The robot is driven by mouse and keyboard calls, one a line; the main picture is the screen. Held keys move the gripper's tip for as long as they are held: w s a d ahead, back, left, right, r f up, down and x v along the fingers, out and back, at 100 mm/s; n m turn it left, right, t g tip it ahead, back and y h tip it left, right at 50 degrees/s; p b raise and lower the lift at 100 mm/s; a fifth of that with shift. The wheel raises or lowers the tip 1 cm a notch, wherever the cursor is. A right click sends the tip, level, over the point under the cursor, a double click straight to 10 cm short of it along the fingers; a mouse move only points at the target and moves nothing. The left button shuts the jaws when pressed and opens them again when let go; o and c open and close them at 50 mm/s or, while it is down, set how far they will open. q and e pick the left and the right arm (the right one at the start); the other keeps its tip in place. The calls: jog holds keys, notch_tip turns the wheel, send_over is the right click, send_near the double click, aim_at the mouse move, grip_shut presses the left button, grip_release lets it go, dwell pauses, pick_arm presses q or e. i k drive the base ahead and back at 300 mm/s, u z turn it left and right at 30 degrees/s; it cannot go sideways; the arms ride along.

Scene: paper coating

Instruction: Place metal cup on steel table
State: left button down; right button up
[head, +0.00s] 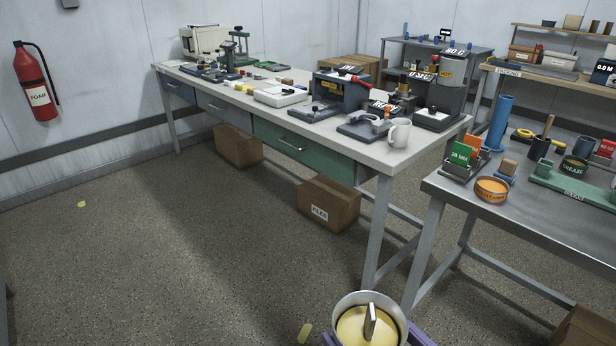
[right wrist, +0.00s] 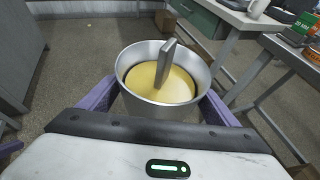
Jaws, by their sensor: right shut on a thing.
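A metal cup (head: 342,304) with yellowish contents and a flat grey metal piece standing up in it is at the bottom of the head view. My right gripper (head: 368,335) has its purple fingers on both sides of the cup and is shut on it. In the right wrist view the cup (right wrist: 127,77) sits upright between the purple fingers (right wrist: 160,105), held above the floor. The steel table (head: 437,184) stands at the right, apart from the cup.
The steel table holds an orange tin (head: 491,190), a green fixture (head: 575,185), a blue tube (head: 499,122) and a black holder (head: 540,147). A long workbench (head: 376,159) with a white mug (head: 399,133) stands behind. Cardboard boxes (head: 328,203) lie below it. Open floor is at the left.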

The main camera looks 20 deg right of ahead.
aim_at(563, 218)
jog(key=z, duration=0.85)
jog(key=i, duration=1.15)
jog(key=z, duration=1.65)
